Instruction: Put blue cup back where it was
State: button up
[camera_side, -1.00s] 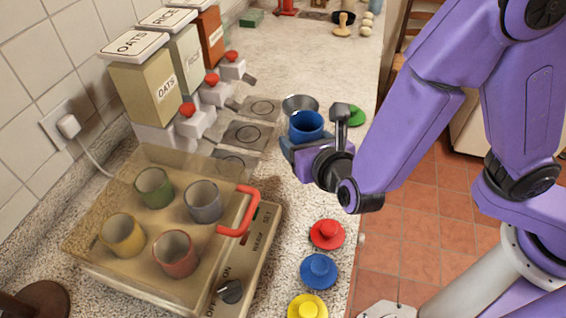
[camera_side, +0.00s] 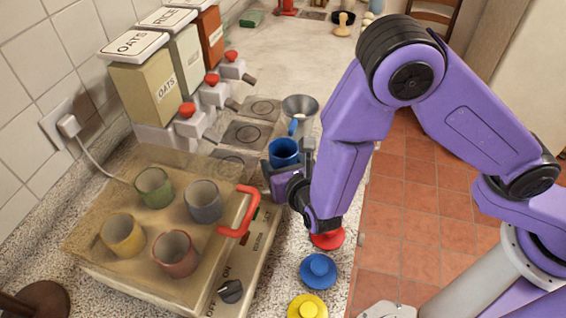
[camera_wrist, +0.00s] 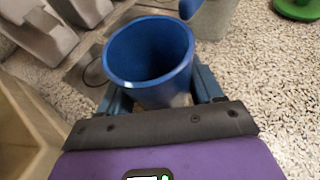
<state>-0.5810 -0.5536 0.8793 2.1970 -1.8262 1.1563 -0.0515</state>
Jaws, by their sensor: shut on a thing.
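The blue cup (camera_side: 284,150) is upright and looks empty, held by my gripper (camera_side: 283,168) above the counter, between the stove plates and the arm. In the wrist view the cup (camera_wrist: 148,55) sits between the two blue fingers of my gripper (camera_wrist: 160,92), which are shut on it. The lidded box (camera_side: 95,245) on the left has a red handle and holds several cups: green (camera_side: 154,187), grey (camera_side: 203,201), yellow (camera_side: 122,236) and red (camera_side: 175,254). The box's lid looks closed.
A metal funnel-shaped vessel (camera_side: 300,106) stands behind the cup, with a small blue piece (camera_side: 293,127) near it. Red (camera_side: 327,238), blue (camera_side: 319,270) and yellow (camera_side: 307,306) knobbed discs line the counter's right edge. Dispensers (camera_side: 150,85) stand along the wall.

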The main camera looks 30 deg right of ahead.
jog(key=shift+f, duration=0.1)
jog(key=o, duration=1.2)
jog(key=shift+c, duration=0.2)
